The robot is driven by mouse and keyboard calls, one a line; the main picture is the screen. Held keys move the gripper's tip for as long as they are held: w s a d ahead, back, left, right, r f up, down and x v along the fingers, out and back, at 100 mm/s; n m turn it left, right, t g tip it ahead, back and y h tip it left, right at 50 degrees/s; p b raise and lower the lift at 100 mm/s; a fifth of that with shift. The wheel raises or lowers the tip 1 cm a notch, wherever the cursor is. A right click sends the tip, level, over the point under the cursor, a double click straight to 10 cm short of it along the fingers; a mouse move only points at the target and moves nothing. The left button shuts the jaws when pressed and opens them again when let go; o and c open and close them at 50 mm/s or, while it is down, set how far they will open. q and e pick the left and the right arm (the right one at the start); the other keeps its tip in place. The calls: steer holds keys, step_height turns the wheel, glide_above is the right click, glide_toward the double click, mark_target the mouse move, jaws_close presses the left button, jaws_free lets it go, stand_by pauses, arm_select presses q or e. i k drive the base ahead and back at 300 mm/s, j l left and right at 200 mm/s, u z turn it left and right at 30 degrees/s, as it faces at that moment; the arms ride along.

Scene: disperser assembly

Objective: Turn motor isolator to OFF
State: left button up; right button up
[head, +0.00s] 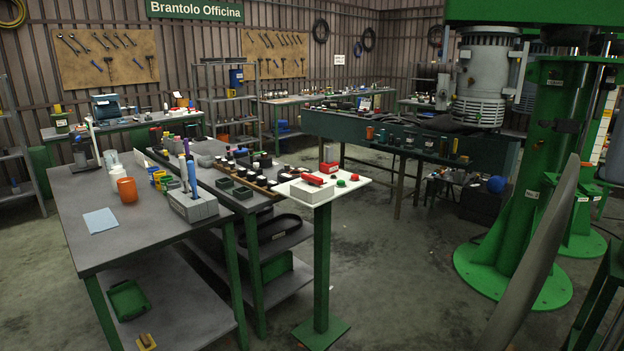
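A small white control panel (345,181) stands on a green post (322,270) with a square foot, near the picture's middle. On it are a low white box with a red top (312,180), a red-and-white block (329,167), and red and green buttons (341,183). Which of these is the motor isolator, and its position, I cannot tell; labels are too small to read. Neither of my grippers is in view.
A grey workbench (85,220) with an orange cup (127,190) and a blue cloth (101,222) stands left of the panel. The green machine column (545,180) with a grey motor (483,80) stands at right. Floor between panel and column is clear.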

mark_target(312, 179)
steer(key=i+j, duration=0.1)
steer(key=j, duration=0.15)
steer(key=i+j, duration=0.1)
steer(key=j, duration=0.15)
steer(key=i+j, duration=1)
steer(key=j, duration=0.1)
